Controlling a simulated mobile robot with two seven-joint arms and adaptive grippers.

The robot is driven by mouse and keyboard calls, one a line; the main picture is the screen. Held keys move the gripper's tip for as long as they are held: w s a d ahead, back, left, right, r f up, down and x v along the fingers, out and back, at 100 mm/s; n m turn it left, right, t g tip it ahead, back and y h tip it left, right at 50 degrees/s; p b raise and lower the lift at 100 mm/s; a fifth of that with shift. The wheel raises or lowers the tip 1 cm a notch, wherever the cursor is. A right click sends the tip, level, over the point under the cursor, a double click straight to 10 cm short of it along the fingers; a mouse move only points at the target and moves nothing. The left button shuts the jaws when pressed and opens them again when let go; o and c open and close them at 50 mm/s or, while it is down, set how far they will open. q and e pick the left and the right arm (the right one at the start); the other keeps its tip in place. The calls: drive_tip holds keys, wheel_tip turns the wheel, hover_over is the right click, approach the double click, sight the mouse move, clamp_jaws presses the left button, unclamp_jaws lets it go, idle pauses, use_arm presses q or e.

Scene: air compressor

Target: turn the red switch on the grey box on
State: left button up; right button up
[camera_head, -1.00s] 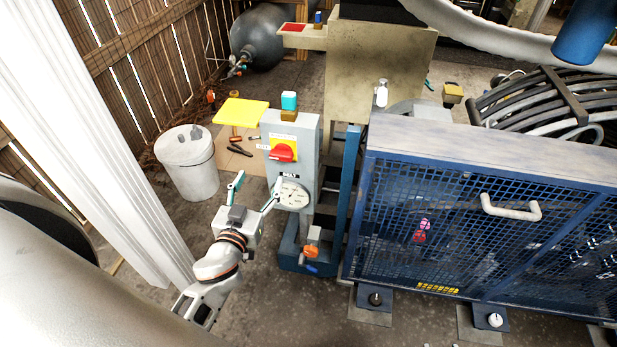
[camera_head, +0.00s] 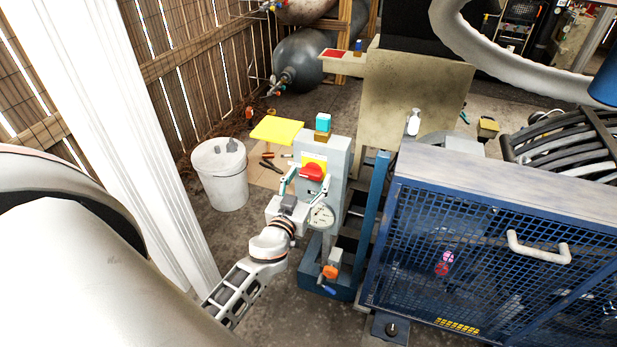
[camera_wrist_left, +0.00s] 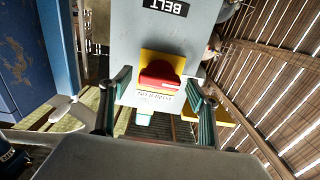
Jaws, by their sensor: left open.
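The grey box (camera_head: 336,153) stands upright on a blue frame, with a red switch (camera_head: 313,172) on a yellow plate on its front face. In the left wrist view the red switch (camera_wrist_left: 160,74) sits ahead of and between the two fingers, with a "BELT" label on the box (camera_wrist_left: 195,30). My left gripper (camera_head: 305,182) is open and empty, close in front of the switch and around it as seen; whether a finger touches it I cannot tell. In the left wrist view the open left gripper (camera_wrist_left: 158,100) has one finger on each side. My right gripper is not in view.
A round gauge (camera_head: 321,216) is just below the switch. An orange-handled valve (camera_head: 330,271) is low on the frame. A blue mesh cage (camera_head: 480,250) stands to the right.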

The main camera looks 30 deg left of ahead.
use_arm(q)
drive_tip(key=shift+w, duration=0.1)
drive_tip(key=c, duration=1.1)
drive_tip(key=shift+m, duration=0.3)
drive_tip(key=m, duration=0.4)
drive_tip(key=shift+b, duration=0.35)
drive_tip(key=m, duration=0.4)
drive_tip(key=shift+m, duration=0.4)
drive_tip(key=m, duration=0.4)
drive_tip(key=shift+m, duration=2.3)
